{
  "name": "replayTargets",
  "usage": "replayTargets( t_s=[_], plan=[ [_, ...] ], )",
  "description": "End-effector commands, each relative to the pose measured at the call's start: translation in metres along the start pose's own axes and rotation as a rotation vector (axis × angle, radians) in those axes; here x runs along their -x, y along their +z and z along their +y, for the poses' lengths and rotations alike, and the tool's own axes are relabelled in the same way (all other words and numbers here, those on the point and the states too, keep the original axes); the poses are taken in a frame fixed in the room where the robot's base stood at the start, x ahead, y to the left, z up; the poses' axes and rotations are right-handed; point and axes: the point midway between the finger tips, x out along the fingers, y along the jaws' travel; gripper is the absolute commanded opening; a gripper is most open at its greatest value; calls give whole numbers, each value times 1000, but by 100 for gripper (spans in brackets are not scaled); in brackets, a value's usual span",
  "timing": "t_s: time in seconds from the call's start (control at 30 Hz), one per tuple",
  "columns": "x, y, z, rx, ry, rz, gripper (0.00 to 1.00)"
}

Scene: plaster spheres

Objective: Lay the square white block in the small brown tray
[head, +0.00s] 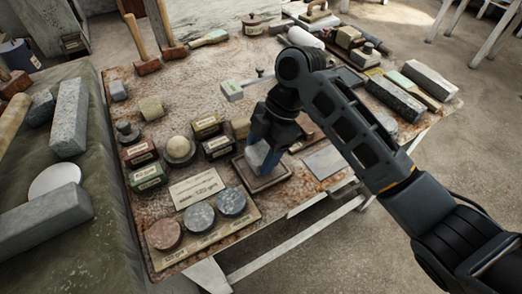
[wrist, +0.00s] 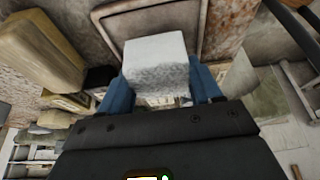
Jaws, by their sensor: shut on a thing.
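The square white block (wrist: 156,58) is between the two blue fingers of my gripper (wrist: 160,85) in the wrist view, and the fingers are shut on its sides. In the head view the block (head: 260,157) shows at the end of my gripper (head: 266,150), over the small brown tray (head: 264,183). The tray's rim also shows in the wrist view (wrist: 203,22), around and beyond the block. I cannot tell whether the block touches the tray floor.
A labelled board with stone discs (head: 199,232) lies in front of the tray at left. Small labelled boxes (head: 207,124) and a pale sphere on a stand (head: 179,149) are to its left. A flat grey plate (head: 325,161) lies to its right. Long stone blocks (head: 394,98) are farther right.

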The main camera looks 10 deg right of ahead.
Motion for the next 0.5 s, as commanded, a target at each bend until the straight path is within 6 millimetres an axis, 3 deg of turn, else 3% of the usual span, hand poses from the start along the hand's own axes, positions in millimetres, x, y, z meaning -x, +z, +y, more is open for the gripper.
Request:
replayTargets(
  t_s=[0.5],
  plan=[
    [-9, 4, 0, 0, 1, 1, 19]
  ],
)
